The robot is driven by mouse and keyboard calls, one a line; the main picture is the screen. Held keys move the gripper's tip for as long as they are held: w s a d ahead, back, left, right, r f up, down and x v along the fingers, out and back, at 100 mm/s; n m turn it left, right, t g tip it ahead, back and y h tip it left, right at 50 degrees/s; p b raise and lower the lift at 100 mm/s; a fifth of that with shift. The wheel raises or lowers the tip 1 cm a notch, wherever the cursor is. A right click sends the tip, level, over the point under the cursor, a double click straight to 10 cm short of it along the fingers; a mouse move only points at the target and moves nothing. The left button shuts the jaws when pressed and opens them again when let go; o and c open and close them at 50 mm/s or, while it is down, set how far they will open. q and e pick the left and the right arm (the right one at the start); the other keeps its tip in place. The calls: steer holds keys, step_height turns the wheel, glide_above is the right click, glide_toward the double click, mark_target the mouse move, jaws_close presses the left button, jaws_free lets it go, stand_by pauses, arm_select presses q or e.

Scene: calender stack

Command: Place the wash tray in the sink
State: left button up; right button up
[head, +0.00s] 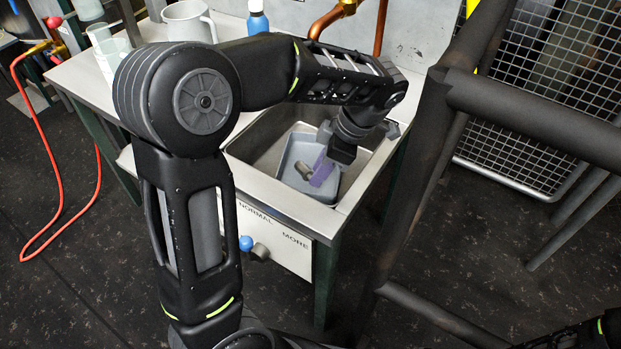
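The wash tray (292,153) is a pale grey-blue, shallow rectangular tray with rounded corners. It lies inside the steel sink (250,142), apparently down in the basin. My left arm reaches over the counter, and my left gripper (318,172) points down into the sink over the tray. A purple piece and a small grey piece show at the gripper's end, over the tray's inside. The arm hides the tray's back right part, and I cannot tell whether the fingers are open or shut. My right gripper is out of view; only a bit of my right arm shows at the bottom right.
A grey jug (188,22), a clear beaker (110,55) and a blue bottle (258,18) stand on the counter. A copper tap (330,20) rises behind the sink. Dark rails (530,120) and a wire mesh panel (530,165) stand at the right. A red hose (40,120) hangs at left.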

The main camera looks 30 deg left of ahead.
arm_select(q)
steer(key=shift+v, duration=1.45)
